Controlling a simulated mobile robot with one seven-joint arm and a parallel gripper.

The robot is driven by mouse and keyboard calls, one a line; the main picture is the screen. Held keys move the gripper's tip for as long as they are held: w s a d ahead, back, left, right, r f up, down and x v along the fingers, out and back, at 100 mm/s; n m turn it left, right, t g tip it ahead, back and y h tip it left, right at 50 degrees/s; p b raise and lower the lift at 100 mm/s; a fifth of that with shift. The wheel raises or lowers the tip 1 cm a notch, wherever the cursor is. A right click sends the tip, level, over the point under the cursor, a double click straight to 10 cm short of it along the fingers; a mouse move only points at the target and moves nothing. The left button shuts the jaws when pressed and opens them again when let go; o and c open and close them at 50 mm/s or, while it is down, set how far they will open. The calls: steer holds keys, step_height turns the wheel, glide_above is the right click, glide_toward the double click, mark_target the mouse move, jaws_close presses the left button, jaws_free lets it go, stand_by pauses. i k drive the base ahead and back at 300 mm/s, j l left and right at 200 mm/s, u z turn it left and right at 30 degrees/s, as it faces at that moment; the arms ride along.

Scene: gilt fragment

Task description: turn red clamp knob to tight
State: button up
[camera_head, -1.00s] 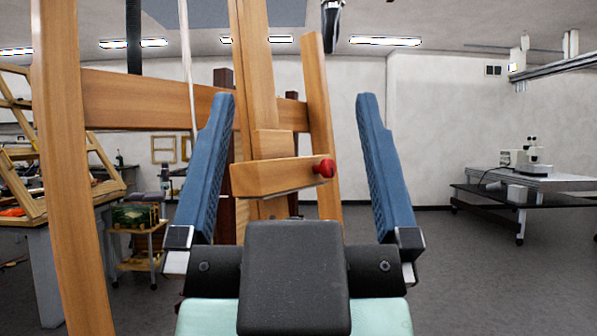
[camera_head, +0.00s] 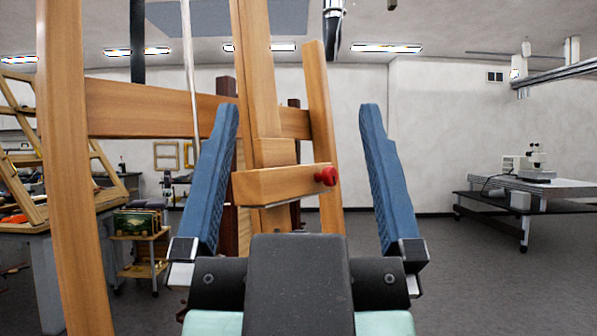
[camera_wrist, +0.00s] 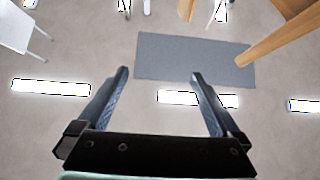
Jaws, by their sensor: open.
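The red clamp knob (camera_head: 326,176) sits at the right end of a short wooden crossbar (camera_head: 285,184) on a wooden easel (camera_head: 262,95). My gripper (camera_head: 298,108) is open, with its two blue-padded fingers wide apart and pointing up. In the head view the knob shows between the fingers, nearer the right one, and beyond the gripper. Nothing is held. The wrist view looks up at the ceiling and shows the same open gripper (camera_wrist: 158,75); the knob is not seen there.
A wooden upright (camera_head: 66,170) and a long rail (camera_head: 155,108) stand at the left. A small cart (camera_head: 140,262) and a workbench are behind them. A dark table with a microscope (camera_head: 537,160) stands far right. Floor between is clear.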

mark_target(330, 174)
steer(key=i+l+u, duration=0.35)
steer(key=l+u, duration=0.15)
steer(key=l, duration=0.2)
steer(key=i+l+u, duration=0.25)
steer(key=l, duration=0.15)
steer(key=k, duration=0.1)
